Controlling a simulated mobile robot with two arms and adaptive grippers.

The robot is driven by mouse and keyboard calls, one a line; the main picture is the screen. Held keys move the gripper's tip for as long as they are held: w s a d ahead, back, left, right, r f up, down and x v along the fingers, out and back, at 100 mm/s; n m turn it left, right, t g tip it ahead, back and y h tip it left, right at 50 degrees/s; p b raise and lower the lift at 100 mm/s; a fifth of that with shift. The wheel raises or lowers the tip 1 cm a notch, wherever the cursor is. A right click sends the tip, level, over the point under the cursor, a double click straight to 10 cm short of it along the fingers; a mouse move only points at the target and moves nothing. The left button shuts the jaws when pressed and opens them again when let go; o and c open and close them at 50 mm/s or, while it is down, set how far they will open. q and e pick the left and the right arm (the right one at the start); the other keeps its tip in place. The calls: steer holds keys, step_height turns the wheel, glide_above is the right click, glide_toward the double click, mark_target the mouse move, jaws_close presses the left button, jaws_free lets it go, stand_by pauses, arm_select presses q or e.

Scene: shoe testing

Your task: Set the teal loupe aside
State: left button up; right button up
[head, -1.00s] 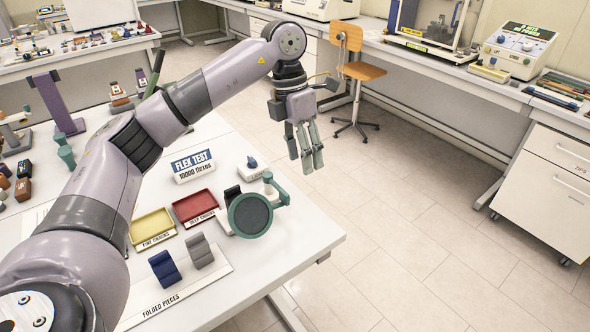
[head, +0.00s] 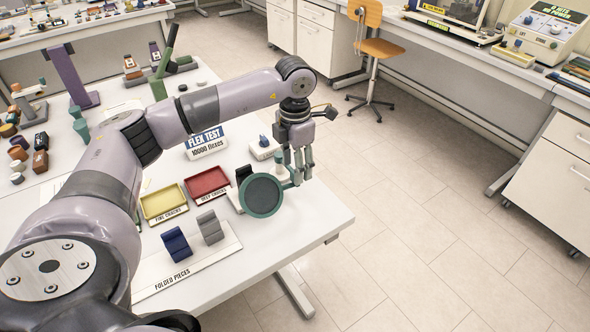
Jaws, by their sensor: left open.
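The teal loupe (head: 263,196) stands near the right edge of the white table, its round dark lens facing me and its teal frame at the rim. My left gripper (head: 299,180) is open, pointing down at the right side of the loupe, by its teal arm. The fingers overlap that arm in the picture; whether they touch it I cannot tell. My right gripper is not in view.
A yellow tray (head: 145,207) and a red tray (head: 228,187) lie left of the loupe. A folded pieces board (head: 222,250) with blue and grey pieces is in front. A flex test sign (head: 193,153) and small white block (head: 256,154) stand behind.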

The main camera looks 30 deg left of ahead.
arm_select(q)
steer(key=shift+f, duration=1.7)
steer(key=shift+c, duration=0.5)
jaws_close()
